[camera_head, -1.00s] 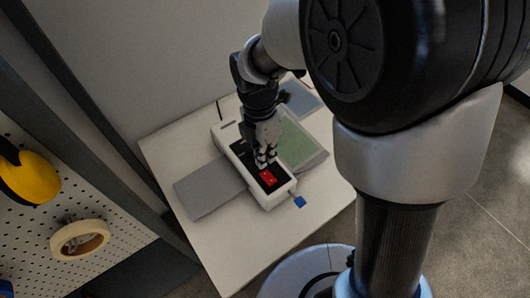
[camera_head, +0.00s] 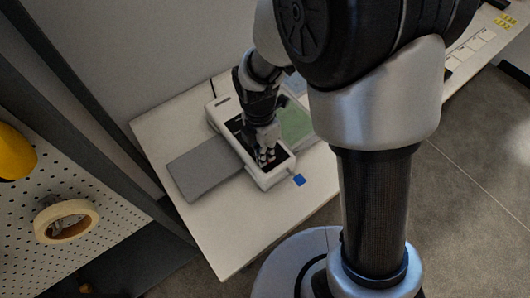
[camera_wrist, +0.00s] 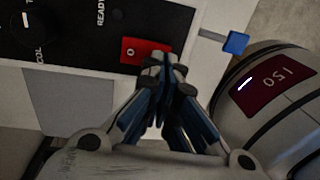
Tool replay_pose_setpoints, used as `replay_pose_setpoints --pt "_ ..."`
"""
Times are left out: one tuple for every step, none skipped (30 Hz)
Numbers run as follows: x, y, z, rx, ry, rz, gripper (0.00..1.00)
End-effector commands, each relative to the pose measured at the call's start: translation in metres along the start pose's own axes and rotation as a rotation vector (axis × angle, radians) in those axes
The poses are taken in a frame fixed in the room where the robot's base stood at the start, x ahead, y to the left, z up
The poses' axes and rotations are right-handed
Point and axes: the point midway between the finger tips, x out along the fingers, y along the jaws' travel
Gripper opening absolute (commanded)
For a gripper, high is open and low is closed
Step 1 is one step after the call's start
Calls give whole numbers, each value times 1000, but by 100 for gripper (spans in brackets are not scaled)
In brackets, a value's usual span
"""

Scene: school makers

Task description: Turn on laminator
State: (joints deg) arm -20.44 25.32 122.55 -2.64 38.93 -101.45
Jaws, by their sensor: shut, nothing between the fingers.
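The laminator (camera_head: 272,181) is a white box with a black top panel on a small white table. In the wrist view its black panel (camera_wrist: 70,22) carries a dial and the word READY. A red rocker switch (camera_wrist: 143,50) with a "0" mark shows on the panel, its right part hidden by my fingertips. My gripper (camera_wrist: 165,64) is shut and empty, pointing down, with its fingertips over the switch's edge. I cannot tell whether they touch it. In the head view my gripper (camera_head: 267,157) covers the switch. I cannot tell the switch's position.
A grey plate (camera_head: 206,173) extends left of the laminator, and a green sheet (camera_head: 295,122) lies behind it. A blue tag (camera_head: 300,180) sticks out at the front. A pegboard with a tape roll (camera_head: 66,222) stands at left. The table (camera_head: 225,235) is bare in front.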

Motion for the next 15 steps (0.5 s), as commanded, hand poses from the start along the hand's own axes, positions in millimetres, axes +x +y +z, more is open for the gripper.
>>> replay_pose_setpoints --pt "2 -1 0 0 1 -2 0" --pt "4 -2 0 0 1 -4 0" --pt "8 -4 0 0 1 -5 0" --pt "8 -3 0 0 1 -2 0" --pt "8 -3 0 0 0 -1 0" --pt "8 -3 0 0 0 -1 0" --pt "8 -3 0 0 0 -1 0" --pt "8 -3 0 0 0 -1 0" --pt "8 -3 0 0 0 -1 0" --pt "8 -3 0 0 0 -1 0" --pt "8 -2 0 0 0 -1 0" --pt "8 -2 0 0 0 -1 0" --pt "7 -1 0 0 0 -1 0" --pt "7 0 0 0 0 -1 0" --pt "6 1 0 0 0 -1 0"
